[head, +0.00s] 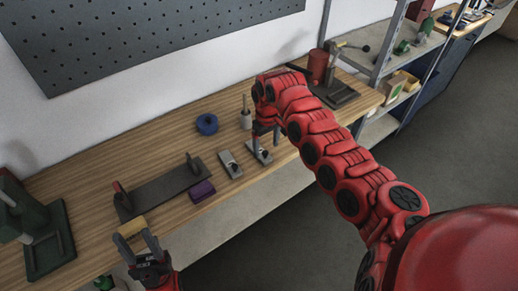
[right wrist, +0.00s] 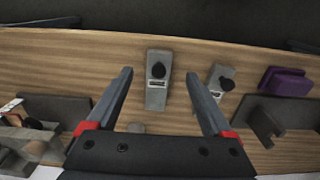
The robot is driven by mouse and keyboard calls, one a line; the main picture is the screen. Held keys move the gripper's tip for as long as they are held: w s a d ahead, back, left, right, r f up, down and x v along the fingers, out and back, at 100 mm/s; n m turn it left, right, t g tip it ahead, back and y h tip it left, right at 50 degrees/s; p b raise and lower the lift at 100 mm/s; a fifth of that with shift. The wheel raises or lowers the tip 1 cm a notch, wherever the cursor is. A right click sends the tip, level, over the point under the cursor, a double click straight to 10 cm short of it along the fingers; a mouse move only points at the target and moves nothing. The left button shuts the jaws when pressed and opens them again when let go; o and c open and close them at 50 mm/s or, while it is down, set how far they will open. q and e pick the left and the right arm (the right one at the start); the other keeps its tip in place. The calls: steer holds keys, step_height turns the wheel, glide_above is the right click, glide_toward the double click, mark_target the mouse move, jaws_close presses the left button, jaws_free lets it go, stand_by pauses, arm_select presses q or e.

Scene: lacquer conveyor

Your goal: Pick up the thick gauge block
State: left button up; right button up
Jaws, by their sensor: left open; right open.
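Two grey metal blocks with round black spots on top lie on the wooden bench. One block (head: 259,154) is under my right gripper (head: 266,144), which partly hides it in the head view. The other block (head: 230,164) lies just to its left. In the right wrist view the first block (right wrist: 157,94) shows between the open fingers of my right gripper (right wrist: 158,73) and looks larger; the other block (right wrist: 224,73) is right of them. I cannot tell their thickness surely. My left gripper (head: 137,238) is open and empty near the bench's front edge.
A purple block (head: 202,191) and a dark plate with uprights (head: 160,192) lie left of the grey blocks. A blue ring (head: 207,124) is behind. A dark stand (head: 332,91) is at the right end.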

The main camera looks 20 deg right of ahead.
mark_target(265, 152)
steer(key=shift+w+f+p, duration=0.1)
steer(key=shift+f+p, duration=0.35)
steer(key=shift+f, duration=0.15)
step_height(265, 152, down, 4)
steer(key=shift+w+a+r+p, duration=0.15)
steer(key=shift+r+p, duration=0.1)
steer(key=shift+p, duration=0.55)
steer(key=shift+f, duration=0.6)
jaws_close()
